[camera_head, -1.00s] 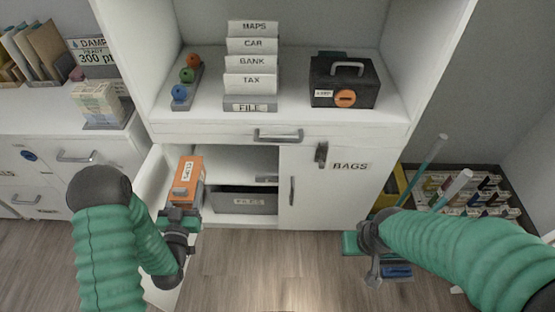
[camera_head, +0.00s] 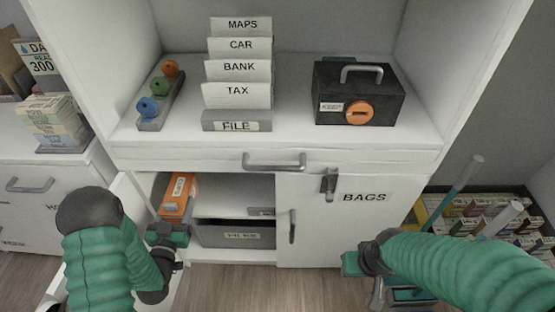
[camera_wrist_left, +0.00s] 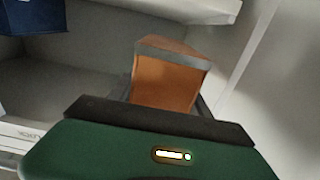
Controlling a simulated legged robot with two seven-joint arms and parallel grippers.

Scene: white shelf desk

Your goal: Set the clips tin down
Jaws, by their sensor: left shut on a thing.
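The clips tin (camera_head: 178,192) is an orange box with a white label. It is at the open left side of the cupboard (camera_head: 234,184), near the upper inner shelf. My left gripper (camera_head: 169,234) is shut on its near end. In the left wrist view the tin (camera_wrist_left: 168,82) stands out beyond the gripper, with the cupboard inside around it. I cannot tell whether the tin touches the shelf. My right gripper (camera_head: 362,262) is in front of the BAGS door; its fingers are too unclear to judge.
The left cupboard door stands open beside my left arm. A grey FILES box (camera_head: 236,234) sits on the lower level. The BAGS door (camera_head: 352,222) is shut.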

